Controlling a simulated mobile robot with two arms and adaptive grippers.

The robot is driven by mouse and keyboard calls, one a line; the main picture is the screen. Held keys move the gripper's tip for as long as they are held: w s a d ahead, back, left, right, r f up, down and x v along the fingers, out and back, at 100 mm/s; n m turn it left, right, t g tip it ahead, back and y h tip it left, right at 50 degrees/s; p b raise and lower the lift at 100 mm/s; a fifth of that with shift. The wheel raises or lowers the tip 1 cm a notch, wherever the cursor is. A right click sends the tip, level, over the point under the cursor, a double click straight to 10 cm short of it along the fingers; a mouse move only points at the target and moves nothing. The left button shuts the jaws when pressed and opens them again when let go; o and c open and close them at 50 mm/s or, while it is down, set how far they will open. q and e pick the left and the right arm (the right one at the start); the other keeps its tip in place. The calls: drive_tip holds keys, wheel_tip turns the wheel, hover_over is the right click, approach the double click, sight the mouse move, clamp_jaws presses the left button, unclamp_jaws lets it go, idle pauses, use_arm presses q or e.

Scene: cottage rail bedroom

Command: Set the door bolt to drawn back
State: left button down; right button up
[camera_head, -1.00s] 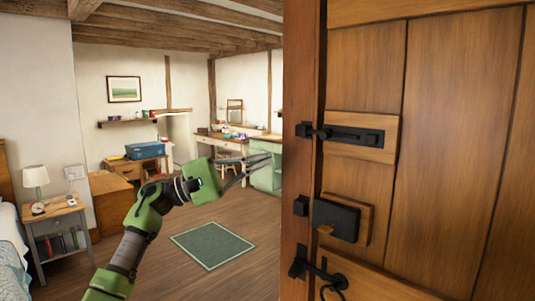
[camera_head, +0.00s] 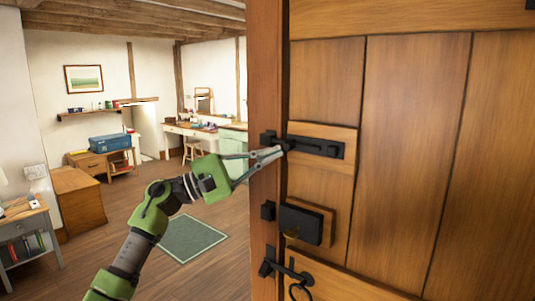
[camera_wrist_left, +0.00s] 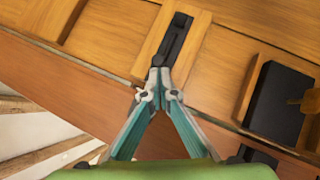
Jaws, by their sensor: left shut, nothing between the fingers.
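The black door bolt (camera_head: 322,147) lies level on a wooden block on the door (camera_head: 410,160). Its black keeper (camera_head: 267,138) is on the door post to the left, and the bolt's left end reaches toward it. My left gripper (camera_head: 276,152) is shut and empty, with its fingertips at the bolt's left end; contact is unclear. In the left wrist view the closed fingertips (camera_wrist_left: 160,93) overlap the near end of the black bolt (camera_wrist_left: 175,42), partly hiding it. My right gripper is out of view.
Below the bolt are a black lock box (camera_head: 301,224) and a ring-handled latch (camera_head: 299,290). Behind are a green rug (camera_head: 192,240), a desk and a wooden chest (camera_head: 78,200); the floor between is open.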

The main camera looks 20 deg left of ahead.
use_arm(q)
drive_tip(key=d+b, duration=0.1)
drive_tip(key=s+d+b, duration=0.1)
drive_tip(key=d+b, duration=0.2)
drive_tip(key=shift+s+d, duration=0.35)
drive_tip(key=shift+s, duration=0.05)
